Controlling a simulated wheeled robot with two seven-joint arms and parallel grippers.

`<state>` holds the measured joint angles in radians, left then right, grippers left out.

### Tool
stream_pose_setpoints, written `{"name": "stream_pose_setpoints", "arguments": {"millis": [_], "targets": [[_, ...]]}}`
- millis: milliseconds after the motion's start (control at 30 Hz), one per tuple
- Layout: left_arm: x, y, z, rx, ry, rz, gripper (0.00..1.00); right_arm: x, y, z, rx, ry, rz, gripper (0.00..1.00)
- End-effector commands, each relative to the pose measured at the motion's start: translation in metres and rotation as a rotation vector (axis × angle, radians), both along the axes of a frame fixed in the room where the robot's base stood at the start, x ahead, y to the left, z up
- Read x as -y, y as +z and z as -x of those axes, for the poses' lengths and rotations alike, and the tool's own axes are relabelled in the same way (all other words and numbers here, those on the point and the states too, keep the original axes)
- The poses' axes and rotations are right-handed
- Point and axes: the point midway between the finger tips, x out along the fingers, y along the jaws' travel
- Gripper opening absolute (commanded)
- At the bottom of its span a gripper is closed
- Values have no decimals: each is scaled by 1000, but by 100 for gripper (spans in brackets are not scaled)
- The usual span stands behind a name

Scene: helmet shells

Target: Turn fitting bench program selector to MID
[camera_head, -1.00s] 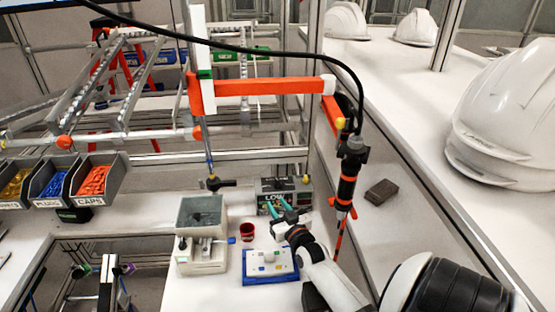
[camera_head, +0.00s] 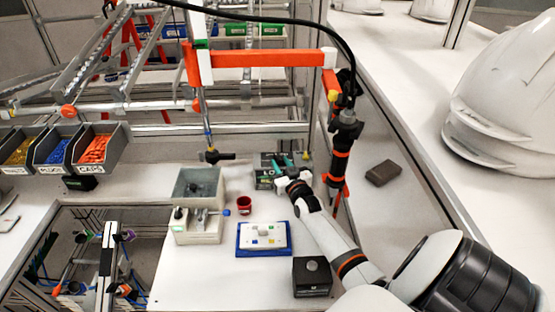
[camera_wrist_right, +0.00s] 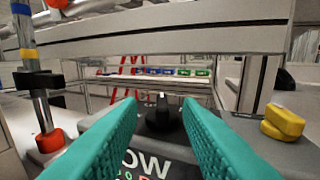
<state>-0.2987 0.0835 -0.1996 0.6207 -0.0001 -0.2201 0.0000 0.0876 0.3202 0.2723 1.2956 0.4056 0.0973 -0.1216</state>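The program selector is a dark box (camera_head: 263,172) at the back of the bench in the head view, partly hidden by my right gripper. In the right wrist view its black knob (camera_wrist_right: 160,114), with a pale pointer mark, stands beyond and between my fingertips. Large letters "OW" show on its face (camera_wrist_right: 145,163); the left part of the label is hidden by a finger. My right gripper (camera_wrist_right: 160,105) has teal fingers spread apart with a clear gap and nothing held. It reaches the box from the front right in the head view (camera_head: 288,163). My left gripper is not in view.
A grey press-like device (camera_head: 198,228), red cup (camera_head: 244,205), blue-edged button panel (camera_head: 263,238) and dark box with a round top (camera_head: 312,277) stand on the bench. A hanging black-and-orange tool (camera_head: 343,150) is close right of my gripper. Yellow blocks (camera_wrist_right: 282,122) lie right of the knob.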

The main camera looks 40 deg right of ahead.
Motion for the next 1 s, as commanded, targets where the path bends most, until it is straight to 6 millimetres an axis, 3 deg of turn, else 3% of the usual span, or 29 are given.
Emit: {"name": "stream_pose_setpoints", "arguments": {"millis": [100, 233, 633, 833, 1000], "targets": [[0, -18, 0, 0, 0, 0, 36, 7, -6, -19, 1, 0, 0, 32], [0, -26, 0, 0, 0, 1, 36, 11, -4, -30, -1, 0, 1, 32], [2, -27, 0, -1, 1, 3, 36, 13, -1, -36, -2, 0, -1, 32], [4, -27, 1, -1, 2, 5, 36, 13, -1, -36, -2, 0, -1, 0], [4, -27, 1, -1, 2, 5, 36, 13, -1, -36, -2, -1, -1, 0]]}}
